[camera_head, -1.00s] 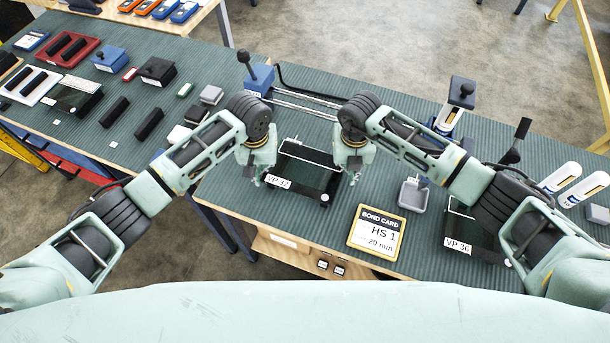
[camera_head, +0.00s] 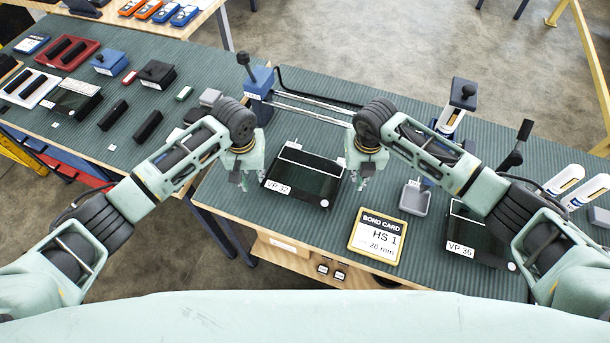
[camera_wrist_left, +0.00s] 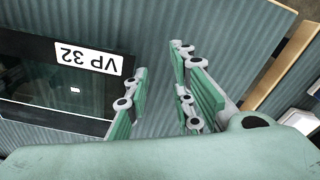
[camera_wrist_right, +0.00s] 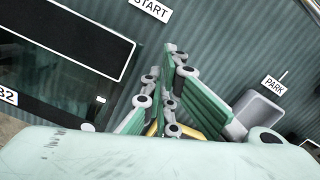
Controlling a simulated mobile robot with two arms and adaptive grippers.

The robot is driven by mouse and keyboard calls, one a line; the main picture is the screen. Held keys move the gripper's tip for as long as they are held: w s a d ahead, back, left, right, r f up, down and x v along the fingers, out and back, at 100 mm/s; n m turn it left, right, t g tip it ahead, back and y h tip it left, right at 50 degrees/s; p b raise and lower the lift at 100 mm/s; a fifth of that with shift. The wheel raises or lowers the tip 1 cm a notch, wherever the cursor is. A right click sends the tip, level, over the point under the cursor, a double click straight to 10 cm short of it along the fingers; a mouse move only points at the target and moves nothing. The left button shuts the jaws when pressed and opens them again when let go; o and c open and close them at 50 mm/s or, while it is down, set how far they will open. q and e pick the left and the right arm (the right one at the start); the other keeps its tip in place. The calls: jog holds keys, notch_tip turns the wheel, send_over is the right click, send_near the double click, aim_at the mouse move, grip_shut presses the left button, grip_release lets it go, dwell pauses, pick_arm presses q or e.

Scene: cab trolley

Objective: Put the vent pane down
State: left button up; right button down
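The vent pane VP 32 (camera_head: 312,183) is a dark glass pane in a black frame with a white-outlined strip along its far side. It lies on the green ribbed bench top, between my two grippers. Its label (camera_wrist_left: 95,58) shows in the left wrist view, and its dark frame (camera_wrist_right: 70,62) in the right wrist view. My left gripper (camera_head: 247,182) is just left of the pane, fingers apart and empty. Neither appears to touch the pane.
A second pane, VP 36 (camera_head: 478,238), lies to the right. The bond card (camera_head: 378,236) lies near the front edge, and a grey tray (camera_head: 414,200) is right of my right gripper. A blue block with a lever (camera_head: 258,82) and metal rods stand behind VP 32.

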pick_arm(q)
jog(key=shift+a, duration=0.1)
pick_arm(e)
jog(key=c, duration=2)
grip_release()
jog(key=shift+d, duration=0.1)
jog(key=shift+r, duration=0.1)
pick_arm(q)
notch_tip(320, 180, up, 12)
jog(key=shift+s, duration=0.4)
pick_arm(e)
notch_tip(320, 180, up, 12)
jog(key=shift+s, duration=0.4)
